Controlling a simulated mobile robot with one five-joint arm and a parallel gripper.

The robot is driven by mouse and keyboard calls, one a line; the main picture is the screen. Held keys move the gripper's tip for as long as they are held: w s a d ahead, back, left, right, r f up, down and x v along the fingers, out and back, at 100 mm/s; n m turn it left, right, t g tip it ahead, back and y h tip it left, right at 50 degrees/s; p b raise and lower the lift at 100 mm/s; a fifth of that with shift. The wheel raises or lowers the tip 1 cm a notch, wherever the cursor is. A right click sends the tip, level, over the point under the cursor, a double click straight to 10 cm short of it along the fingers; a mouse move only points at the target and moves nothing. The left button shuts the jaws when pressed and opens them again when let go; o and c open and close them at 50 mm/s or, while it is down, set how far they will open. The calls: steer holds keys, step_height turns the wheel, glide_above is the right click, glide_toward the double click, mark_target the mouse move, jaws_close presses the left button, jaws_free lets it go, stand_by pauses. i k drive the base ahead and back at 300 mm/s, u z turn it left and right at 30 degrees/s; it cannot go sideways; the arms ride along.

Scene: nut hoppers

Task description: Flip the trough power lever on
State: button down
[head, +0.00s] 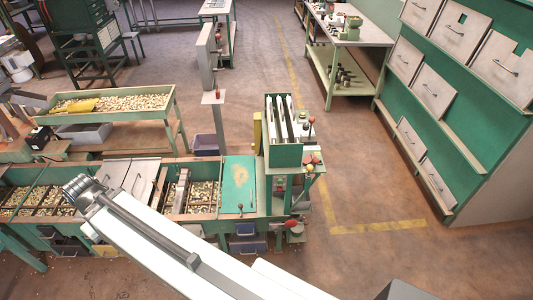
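The long green trough (150,222) runs across the left and middle, with nuts in its open bays. Several small levers show, and I cannot tell which one is the trough power lever. One with a red knob (290,223) is low at the trough's right end. One with a dark knob (240,208) is at the front edge of the green lid. Another red-tipped lever (311,121) stands beside the slotted green box. My white arm reaches from the lower right to the upper left. My gripper (82,190), at its grey far end, is over the trough's left part, apart from these levers; its fingers are not clear.
A second nut tray (118,103) stands behind on the left. A post with a small shelf (213,98) rises behind the trough. A green rack of bins (470,105) fills the right side. Open floor (370,190) with yellow lines lies between the rack and the trough.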

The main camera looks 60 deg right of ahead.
mark_target(311, 158)
steer(key=u, duration=0.15)
steer(key=k, duration=1.25)
steer(key=z, duration=0.4)
steer(key=i, duration=1.5)
steer(key=u, duration=0.05)
